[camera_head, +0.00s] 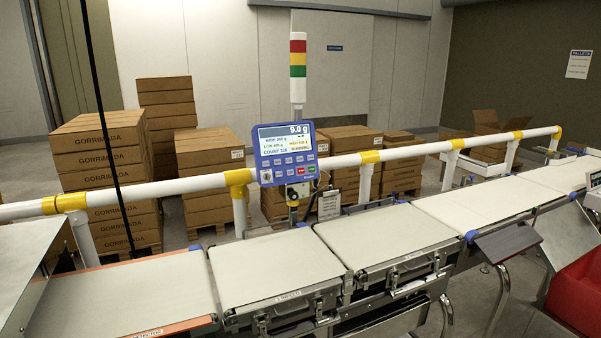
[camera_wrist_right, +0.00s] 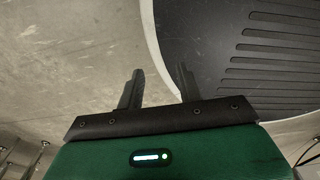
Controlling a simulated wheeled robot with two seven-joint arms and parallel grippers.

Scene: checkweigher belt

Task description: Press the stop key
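The blue control panel (camera_head: 286,153) is mounted on a post behind the belt. Its screen reads 9.0 g, with rows of small keys below. Neither gripper shows in the head view, so nothing of mine is near the panel there.
A white and yellow rail (camera_head: 400,149) runs behind the conveyor belts (camera_head: 270,266). A signal tower (camera_head: 298,65) rises above the panel. Boxes (camera_head: 105,160) are stacked behind the rail. A red bin (camera_head: 577,295) is at the right. The belts are bare.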

